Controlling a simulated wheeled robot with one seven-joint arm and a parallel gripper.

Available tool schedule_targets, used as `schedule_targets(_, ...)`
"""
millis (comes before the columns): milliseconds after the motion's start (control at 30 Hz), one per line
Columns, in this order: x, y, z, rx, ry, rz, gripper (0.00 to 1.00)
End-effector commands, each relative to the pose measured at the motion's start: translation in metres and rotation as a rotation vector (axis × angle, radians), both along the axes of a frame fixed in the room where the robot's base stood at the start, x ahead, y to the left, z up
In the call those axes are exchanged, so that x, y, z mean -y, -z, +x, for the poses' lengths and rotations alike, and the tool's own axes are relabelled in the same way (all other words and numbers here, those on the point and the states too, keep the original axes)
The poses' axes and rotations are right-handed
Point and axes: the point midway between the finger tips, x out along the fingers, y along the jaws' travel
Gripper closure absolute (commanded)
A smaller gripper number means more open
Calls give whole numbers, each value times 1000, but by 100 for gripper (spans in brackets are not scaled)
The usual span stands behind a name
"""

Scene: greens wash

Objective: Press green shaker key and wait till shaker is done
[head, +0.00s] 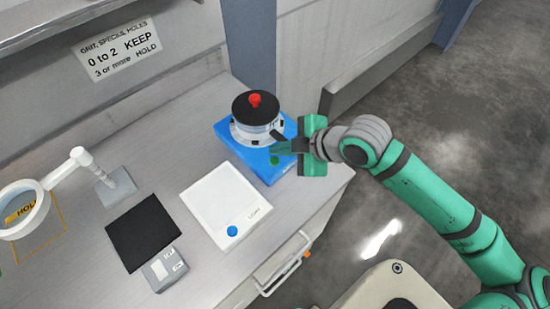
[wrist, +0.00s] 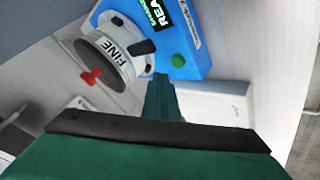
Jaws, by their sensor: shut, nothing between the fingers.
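The blue shaker (head: 230,139) stands at the back right of the bench, with a round sieve stack (head: 256,133) on it, topped by a dark lid and red knob. Its green key (head: 274,160) is on the front; in the wrist view the key (wrist: 178,60) is uncovered. The shaker's display (wrist: 162,12) is partly cut off and shows letters starting "REA". My gripper (head: 274,148) is shut and empty, its fingertips close to the key. In the wrist view the fingertips (wrist: 162,78) appear just beside the key; I cannot tell whether they touch the shaker.
A white scale (head: 226,203) with a blue button lies in front of the shaker. A black pad (head: 144,232) with a grey box and a magnifier lamp (head: 84,157) are to the left. A wall sign (head: 118,50) hangs behind. The bench's right edge is near the shaker.

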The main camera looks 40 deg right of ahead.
Motion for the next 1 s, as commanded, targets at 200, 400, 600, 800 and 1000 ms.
schedule_targets(200, -1, 14, 1, 0, -2, 1, 100)
schedule_targets(400, -2, 16, 1, 0, -5, -1, 100)
schedule_targets(600, -3, 16, 2, 0, -7, -1, 100)
schedule_targets(800, -3, 16, 2, 0, -7, -1, 100)
schedule_targets(1000, -3, 16, 2, 1, -6, -1, 100)
